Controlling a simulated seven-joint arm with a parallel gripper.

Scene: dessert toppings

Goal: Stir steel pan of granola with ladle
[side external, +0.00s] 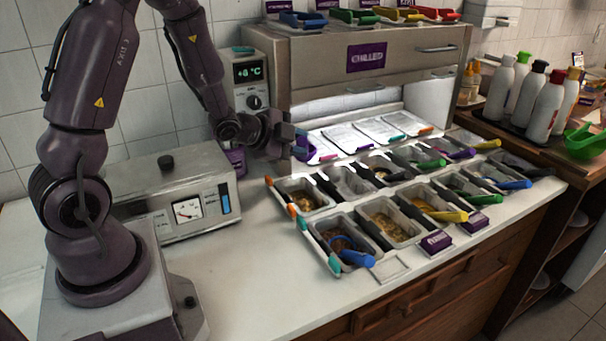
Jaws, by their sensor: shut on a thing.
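My gripper (284,137) is above the counter, left of the lit opening and behind the pan rows. It is shut, with a purple-blue piece (303,148) at its tips; what this piece belongs to is unclear. Steel pans stand in two rows. The front-left pan (325,226) holds brown crumbs and a blue-handled ladle (358,258) lying over its edge. The pan right of it (404,240) holds tan crumbs, and the back-left pan (330,205) holds brown crumbs. I cannot tell which content is granola. My gripper is apart from these pans.
A steel box with a dial (176,196) stands on the left. Bottles (547,104) stand at the back right. The counter's front left (240,270) is clear.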

